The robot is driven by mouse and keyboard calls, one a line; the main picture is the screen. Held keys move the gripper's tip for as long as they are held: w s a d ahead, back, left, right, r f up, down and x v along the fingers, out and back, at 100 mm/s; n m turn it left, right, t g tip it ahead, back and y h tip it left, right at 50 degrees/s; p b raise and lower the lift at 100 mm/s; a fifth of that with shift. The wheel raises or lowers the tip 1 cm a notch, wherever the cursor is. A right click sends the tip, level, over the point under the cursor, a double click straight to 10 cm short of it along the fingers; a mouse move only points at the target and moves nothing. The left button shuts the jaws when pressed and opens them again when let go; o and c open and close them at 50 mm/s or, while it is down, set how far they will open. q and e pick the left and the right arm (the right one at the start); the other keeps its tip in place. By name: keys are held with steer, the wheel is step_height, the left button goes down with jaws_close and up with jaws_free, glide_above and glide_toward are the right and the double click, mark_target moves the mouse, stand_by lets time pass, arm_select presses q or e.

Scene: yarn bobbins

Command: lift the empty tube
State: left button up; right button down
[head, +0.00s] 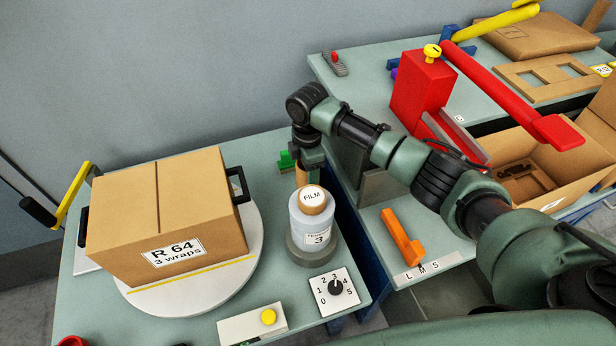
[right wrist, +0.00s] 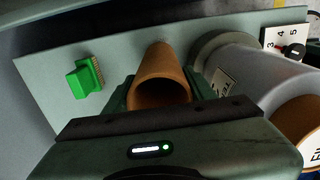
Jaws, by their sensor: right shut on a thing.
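The empty tube (right wrist: 160,68) is a hollow brown cardboard cylinder, its open end facing the right wrist camera. In the head view only a small part of the tube (head: 301,177) shows, behind the film roll. My right gripper (right wrist: 162,92) is shut on the tube, with a finger on either side of it. In the head view the right gripper (head: 311,158) points down, just behind the film roll. I cannot tell whether the tube's lower end touches the table. My left gripper is not in view.
The film roll (head: 312,229) stands on a grey round base close beside the tube. A green toothed piece (right wrist: 84,79) lies on the other side. A carton (head: 160,215) rests on the white turntable (head: 250,250). A dial (head: 334,291) and yellow-button box (head: 252,324) are in front.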

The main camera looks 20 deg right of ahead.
step_height(320, 180, up, 18)
steer(key=shift+r+b, duration=0.25)
steer(key=shift+b, duration=0.05)
stand_by(0.3)
